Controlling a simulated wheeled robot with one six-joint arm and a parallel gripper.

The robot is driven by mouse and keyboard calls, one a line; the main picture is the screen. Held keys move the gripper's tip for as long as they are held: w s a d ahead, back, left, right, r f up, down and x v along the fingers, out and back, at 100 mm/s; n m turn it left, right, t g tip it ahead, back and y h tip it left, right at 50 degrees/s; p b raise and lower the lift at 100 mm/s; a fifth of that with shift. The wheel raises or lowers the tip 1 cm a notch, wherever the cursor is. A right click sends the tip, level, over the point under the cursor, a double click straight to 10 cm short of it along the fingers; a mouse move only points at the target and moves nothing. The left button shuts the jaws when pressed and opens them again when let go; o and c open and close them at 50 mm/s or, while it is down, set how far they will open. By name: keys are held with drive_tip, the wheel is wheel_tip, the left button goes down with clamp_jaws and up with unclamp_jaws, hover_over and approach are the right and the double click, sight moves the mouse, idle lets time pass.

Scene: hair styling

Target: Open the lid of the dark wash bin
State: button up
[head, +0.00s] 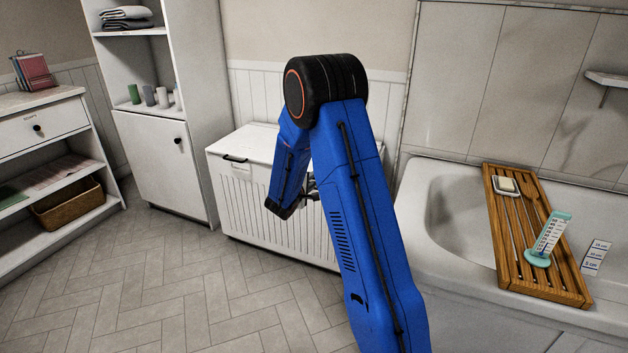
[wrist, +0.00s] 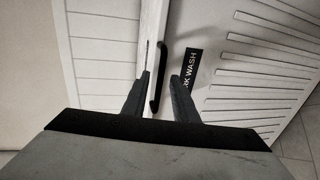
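The white slatted wash bin (head: 275,225) stands against the back wall with its lid (head: 248,143) down. In the wrist view a label ending in "WASH" (wrist: 190,68) is on its front, beside a black handle (wrist: 158,80) at the edge of the lid (wrist: 151,35). My gripper (wrist: 161,75) is open. Its two fingers are on either side of the handle, which lies closer to the left finger; I cannot tell whether they touch. In the head view my blue arm hides the right part of the bin and most of the gripper.
Another black handle (head: 236,159) is on the bin's left part. A bathtub (head: 440,215) with a wooden rack (head: 545,280) stands at the right. A tall white cabinet (head: 160,165) and a shelf unit (head: 50,125) are at the left. The tiled floor (head: 200,290) in front is clear.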

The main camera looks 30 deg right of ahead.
drive_tip(key=shift+w+d+f, duration=0.15)
drive_tip(key=shift+w+d, duration=0.25)
drive_tip(key=shift+d, duration=0.1)
drive_tip(key=shift+c, duration=0.6)
clamp_jaws()
